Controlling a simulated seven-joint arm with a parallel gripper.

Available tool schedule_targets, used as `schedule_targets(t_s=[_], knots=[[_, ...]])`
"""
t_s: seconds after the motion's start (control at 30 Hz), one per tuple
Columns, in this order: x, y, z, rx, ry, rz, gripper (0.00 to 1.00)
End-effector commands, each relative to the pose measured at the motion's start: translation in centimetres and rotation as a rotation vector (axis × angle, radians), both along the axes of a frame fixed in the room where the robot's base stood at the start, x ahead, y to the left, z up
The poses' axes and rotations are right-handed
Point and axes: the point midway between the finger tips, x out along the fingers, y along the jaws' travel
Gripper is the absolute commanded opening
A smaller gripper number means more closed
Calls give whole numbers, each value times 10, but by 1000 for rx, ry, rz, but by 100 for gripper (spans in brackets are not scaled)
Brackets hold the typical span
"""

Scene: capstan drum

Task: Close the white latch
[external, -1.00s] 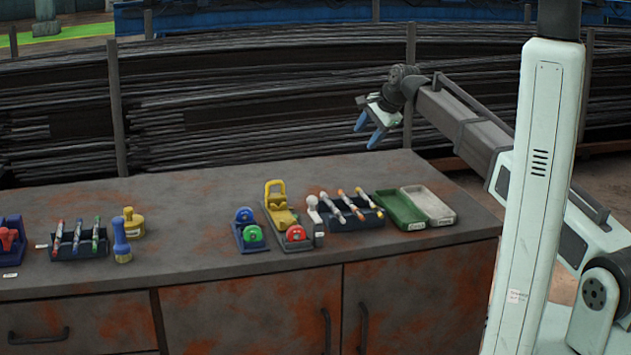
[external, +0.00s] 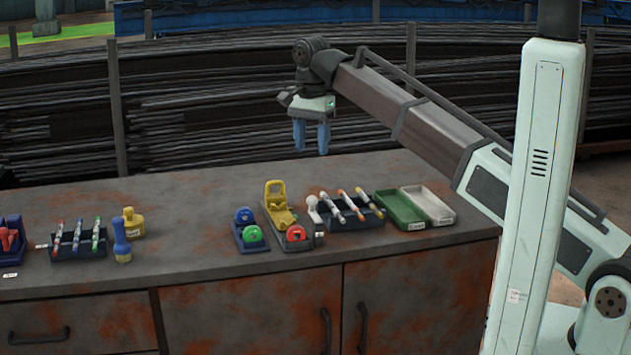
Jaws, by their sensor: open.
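A white knobbed piece (external: 313,208), the only latch-like white part I see, stands roughly upright at the right side of a grey base with a yellow mechanism (external: 280,207) and a red round part (external: 296,233). It is too small to tell how far the latch is open. My gripper (external: 311,150) is open and empty, its blue fingers pointing down. It hangs in the air above the back of the bench, apart from the white piece.
A dark rack with several sticks (external: 352,221) stands right of the white piece, then green (external: 401,212) and grey (external: 428,206) trays. A blue base with a green round part (external: 253,234) is left. Further left are bottles (external: 122,240) and another rack (external: 78,247). The bench (external: 185,225) between is clear.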

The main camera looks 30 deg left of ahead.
Motion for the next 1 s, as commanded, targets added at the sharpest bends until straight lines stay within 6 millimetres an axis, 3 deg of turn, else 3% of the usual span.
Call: schedule_targets(t_s=[0.6,1.0], knots=[[0,-1,-101,1,1,0,52],[0,0,-124,2,0,0,52]])
